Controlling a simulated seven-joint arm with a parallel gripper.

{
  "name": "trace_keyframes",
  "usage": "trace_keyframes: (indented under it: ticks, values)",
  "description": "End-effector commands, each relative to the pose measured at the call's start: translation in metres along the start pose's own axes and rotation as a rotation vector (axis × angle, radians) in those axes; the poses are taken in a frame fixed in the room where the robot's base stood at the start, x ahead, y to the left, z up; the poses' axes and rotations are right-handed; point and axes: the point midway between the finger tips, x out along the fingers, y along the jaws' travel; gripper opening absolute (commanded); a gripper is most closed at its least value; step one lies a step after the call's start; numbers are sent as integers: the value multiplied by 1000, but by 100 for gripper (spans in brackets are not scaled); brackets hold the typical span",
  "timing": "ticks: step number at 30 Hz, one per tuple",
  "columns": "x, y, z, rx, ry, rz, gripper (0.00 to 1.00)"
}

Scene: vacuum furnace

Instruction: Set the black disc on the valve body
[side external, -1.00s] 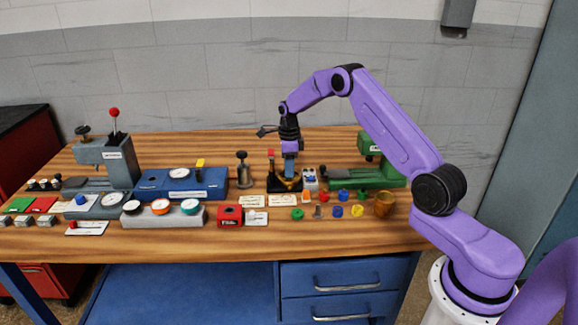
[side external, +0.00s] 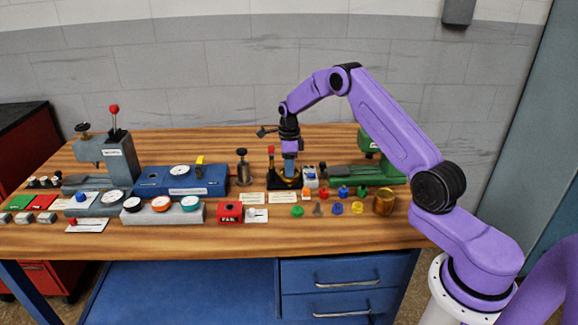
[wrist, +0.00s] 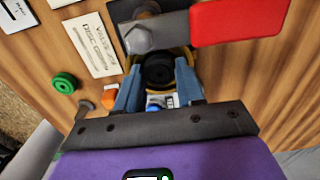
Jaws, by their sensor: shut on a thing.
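The black disc (wrist: 158,72) shows in the wrist view between the two blue fingers of my gripper (wrist: 158,82), which is shut on it. The valve body, with a brass-coloured ring (wrist: 182,53) and a dark base (side external: 277,186), lies directly under and around the disc. The disc appears within the ring's outline; I cannot tell whether it rests on it. In the side external view my gripper (side external: 289,174) points straight down over the valve body, and its fingers hide the disc.
A red-handled lever (wrist: 238,22) with a bolt head stands close beyond the fingers. A green machine (side external: 365,172) stands right of the valve body. A dark-topped post (side external: 242,168) stands to the left.

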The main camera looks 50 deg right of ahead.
Motion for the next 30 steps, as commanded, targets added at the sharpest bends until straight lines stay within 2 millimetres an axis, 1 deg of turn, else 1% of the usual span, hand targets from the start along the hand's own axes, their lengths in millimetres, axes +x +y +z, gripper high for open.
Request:
trace_keyframes:
  ticks: [16, 17, 18, 19, 23, 24, 30]
  values:
    - [6, 0, -1, 0, 1, 1, 9]
    - [6, 0, -1, 0, 1, 1, 44]
    - [6, 0, -1, 0, 1, 2, 57]
    - [6, 0, -1, 0, 1, 2, 65]
    - [6, 1, -1, 0, 1, 2, 65]
    - [6, 1, -1, 0, 1, 2, 53]
    - [6, 1, -1, 1, 1, 2, 53]
